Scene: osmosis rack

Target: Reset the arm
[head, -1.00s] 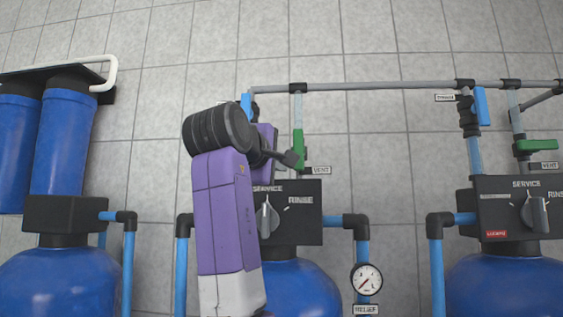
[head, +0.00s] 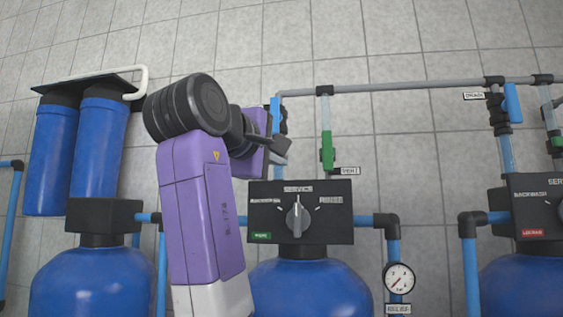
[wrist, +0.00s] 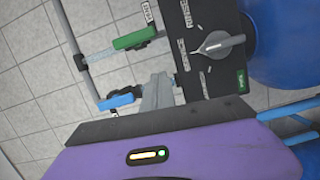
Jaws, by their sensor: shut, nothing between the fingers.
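My purple arm (head: 200,205) rises in the middle of the head view and bends at a black ribbed joint. My gripper (head: 282,150) points right, near the blue valve handle and left of the green vent handle (head: 327,151). In the wrist view my gripper (wrist: 158,92) shows as grey fingers closed together with nothing held. The fingers overlap the view of the blue handle (wrist: 117,101) and the black control head's edge; contact cannot be told.
The black control head (head: 335,225) has a grey knob (head: 297,216) pointing up to SERVICE. It sits on a blue tank (head: 310,285). A gauge (head: 399,278) is at right. Blue filter housings (head: 100,145) hang at left. A second control head (head: 540,205) stands far right.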

